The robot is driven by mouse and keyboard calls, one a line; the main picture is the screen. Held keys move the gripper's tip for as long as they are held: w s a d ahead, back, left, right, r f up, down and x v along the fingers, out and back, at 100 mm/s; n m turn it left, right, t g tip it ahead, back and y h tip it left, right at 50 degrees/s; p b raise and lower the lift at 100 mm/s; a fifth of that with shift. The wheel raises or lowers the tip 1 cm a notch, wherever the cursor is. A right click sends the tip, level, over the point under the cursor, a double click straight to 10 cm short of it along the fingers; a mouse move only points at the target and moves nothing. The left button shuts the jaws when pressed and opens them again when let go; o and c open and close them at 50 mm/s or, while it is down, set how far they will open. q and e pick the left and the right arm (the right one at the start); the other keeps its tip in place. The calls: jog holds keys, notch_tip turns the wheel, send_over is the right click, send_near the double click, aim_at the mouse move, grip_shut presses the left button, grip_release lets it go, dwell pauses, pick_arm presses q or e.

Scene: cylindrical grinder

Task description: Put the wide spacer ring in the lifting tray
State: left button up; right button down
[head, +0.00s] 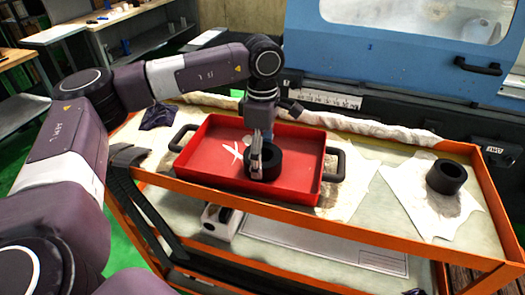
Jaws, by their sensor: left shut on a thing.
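The red lifting tray (308,190) with black side handles stands on the orange-framed cart. My left gripper (257,165) reaches down over the tray and is shut on the near-left wall of a thick black ring (271,172), which I take as the wide spacer ring. The ring is upright, its hole facing up, within the tray's outline near the front wall. I cannot tell whether it touches the tray floor. A second black ring (446,178) sits on a cloth at the cart's right end. My right gripper is out of view.
A white cross-shaped thing (232,151) shows on the tray floor left of the ring. A dark cloth (160,115) lies at the cart's left end. The blue grinder (410,60) stands behind, with a rolled white cloth (375,132) along the cart's back edge.

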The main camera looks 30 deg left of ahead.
pick_arm(q)
jog(key=shift+r, duration=0.15)
jog(key=o, duration=1.7)
jog(key=shift+f, duration=0.25)
jog(key=o, duration=0.4)
jog(key=shift+s+d+r, duration=0.1)
